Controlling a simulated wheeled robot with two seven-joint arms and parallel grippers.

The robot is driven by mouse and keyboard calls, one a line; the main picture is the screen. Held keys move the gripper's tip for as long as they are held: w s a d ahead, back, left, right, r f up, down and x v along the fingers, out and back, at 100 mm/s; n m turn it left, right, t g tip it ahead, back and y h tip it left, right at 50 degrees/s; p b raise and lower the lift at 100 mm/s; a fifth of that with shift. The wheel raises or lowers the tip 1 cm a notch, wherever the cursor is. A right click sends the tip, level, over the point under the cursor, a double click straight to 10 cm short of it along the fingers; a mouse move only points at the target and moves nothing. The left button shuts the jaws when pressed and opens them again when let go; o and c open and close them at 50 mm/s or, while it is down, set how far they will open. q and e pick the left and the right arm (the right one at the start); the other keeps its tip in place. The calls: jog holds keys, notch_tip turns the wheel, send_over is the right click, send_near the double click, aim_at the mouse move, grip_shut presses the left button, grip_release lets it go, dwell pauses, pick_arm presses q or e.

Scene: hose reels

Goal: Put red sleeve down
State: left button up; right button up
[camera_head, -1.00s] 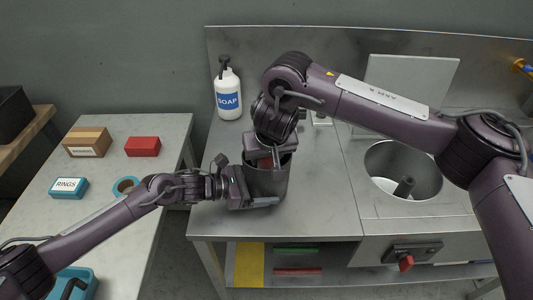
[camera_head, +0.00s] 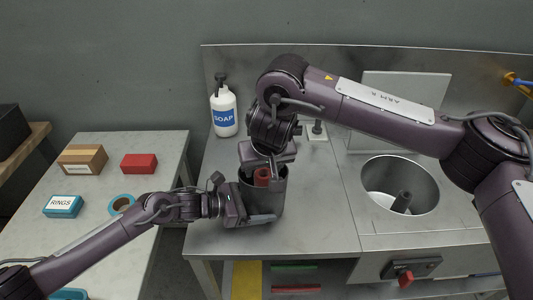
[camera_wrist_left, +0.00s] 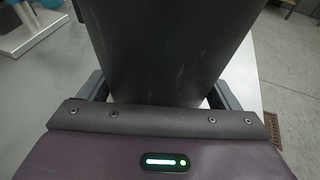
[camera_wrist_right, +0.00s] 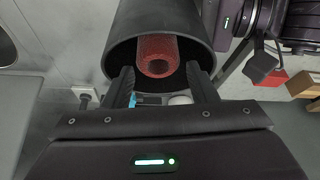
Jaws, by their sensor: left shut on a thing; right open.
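The red sleeve (camera_head: 262,177) is a hollow tube inside a dark grey cylindrical pot (camera_head: 270,200) near the bench's left edge. In the right wrist view the sleeve (camera_wrist_right: 158,55) appears within the pot's rim (camera_wrist_right: 120,45), its open end towards the camera. My right gripper (camera_head: 274,165) is over the pot; its fingers (camera_wrist_right: 161,88) are open and apart from the sleeve. My left gripper (camera_head: 262,218) is shut on the pot from the left. The left wrist view shows the pot wall (camera_wrist_left: 165,50) between the fingers. The sleeve's lower part is hidden.
A soap bottle (camera_head: 223,108) stands behind the pot. A round basin (camera_head: 375,192) with an upright post (camera_head: 402,202) is to the right. The left table holds a red box (camera_head: 139,163), a cardboard box (camera_head: 83,159), a RINGS box (camera_head: 63,206) and a blue ring (camera_head: 121,204).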

jog(key=v, duration=0.9)
jog(key=shift+r, duration=0.1)
pick_arm(q)
jog(key=o, duration=0.6)
